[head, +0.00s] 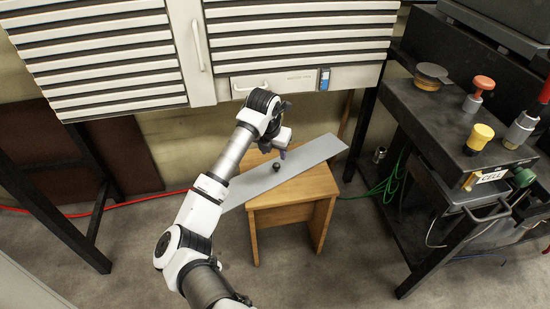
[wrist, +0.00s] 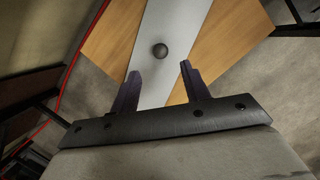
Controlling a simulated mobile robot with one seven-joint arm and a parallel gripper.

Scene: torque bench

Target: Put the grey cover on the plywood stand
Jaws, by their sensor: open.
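The grey cover (head: 315,155) is a long flat panel with a dark round knob (head: 276,167) on it. It lies diagonally across the top of the plywood stand (head: 292,197), with both ends overhanging. In the wrist view the cover (wrist: 172,35) runs over the wooden top (wrist: 118,40), and the knob (wrist: 160,51) is near its middle. My gripper (head: 283,153) is over the cover, close to the knob. In the wrist view my gripper (wrist: 158,70) is open and empty, its two fingers apart, with the knob beyond the fingertips and roughly between them.
A slatted white cabinet (head: 300,45) stands behind the stand. A dark bench (head: 440,110) with red and yellow knobs is at right, with green cables (head: 390,188) beside it. A red cable (head: 110,210) runs along the floor at left. The floor in front is clear.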

